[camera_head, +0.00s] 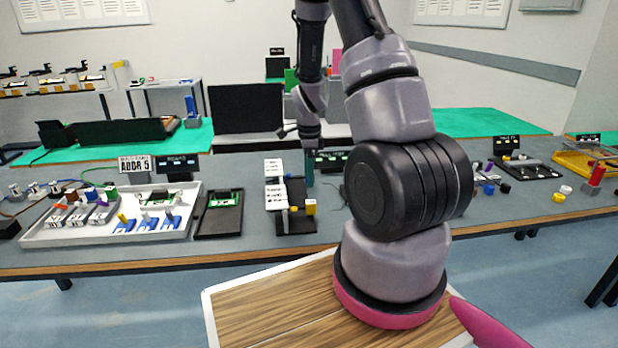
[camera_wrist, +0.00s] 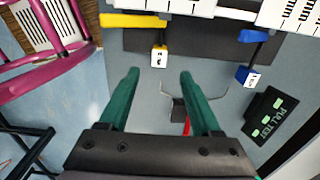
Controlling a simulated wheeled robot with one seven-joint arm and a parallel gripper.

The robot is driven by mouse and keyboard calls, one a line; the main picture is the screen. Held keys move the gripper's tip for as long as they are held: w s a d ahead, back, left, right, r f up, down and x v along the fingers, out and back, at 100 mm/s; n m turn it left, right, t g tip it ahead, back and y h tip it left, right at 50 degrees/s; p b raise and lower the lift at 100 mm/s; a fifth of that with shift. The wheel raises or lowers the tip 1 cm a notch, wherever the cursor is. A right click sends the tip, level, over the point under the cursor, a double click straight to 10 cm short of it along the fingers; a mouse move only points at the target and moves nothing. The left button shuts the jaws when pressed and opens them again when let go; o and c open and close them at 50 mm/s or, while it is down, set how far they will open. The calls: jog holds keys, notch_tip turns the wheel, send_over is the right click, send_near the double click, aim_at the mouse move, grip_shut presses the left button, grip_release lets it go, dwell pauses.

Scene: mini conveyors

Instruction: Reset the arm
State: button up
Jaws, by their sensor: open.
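My arm reaches forward over the long grey bench (camera_head: 330,225). In the head view my gripper (camera_head: 309,168) hangs above the bench near the small black fixture with white labelled pieces (camera_head: 275,180). In the wrist view my gripper (camera_wrist: 158,76) has its two green fingers well apart. Nothing is held between them. A block with a white face and yellow top (camera_wrist: 159,57) shows beyond the fingertips, on or beside the dark fixture. My large arm joints hide part of the bench behind them in the head view.
A white tray (camera_head: 70,240) with several small parts is at the left. A black tray with a green board (camera_head: 222,215) stands beside it. A blue-topped block (camera_wrist: 247,76) and a dark sign (camera_wrist: 270,115) are right of my fingers. Bare bench lies around the fixture.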

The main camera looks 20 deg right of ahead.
jog(key=s+a+r+n+t+y, duration=0.1)
jog(key=s+a+r+n+t, duration=0.2)
jog(key=r, duration=0.8)
jog(key=s+a+r+n, duration=0.25)
jog(key=r+n, duration=0.25)
jog(key=r, duration=0.7)
jog(key=s+a+r+n+t, duration=0.2)
jog(key=s+r+n, duration=0.2)
jog(key=s+r, duration=0.2)
jog(key=s+a+r+n+t+y, duration=0.1)
jog(key=s+a+r+n+t, duration=0.1)
jog(key=s+r+n, duration=0.3)
jog(key=s+r, duration=0.1)
jog(key=s, duration=0.2)
jog(key=shift+s+a+r, duration=0.35)
jog(key=shift+s+a, duration=0.05)
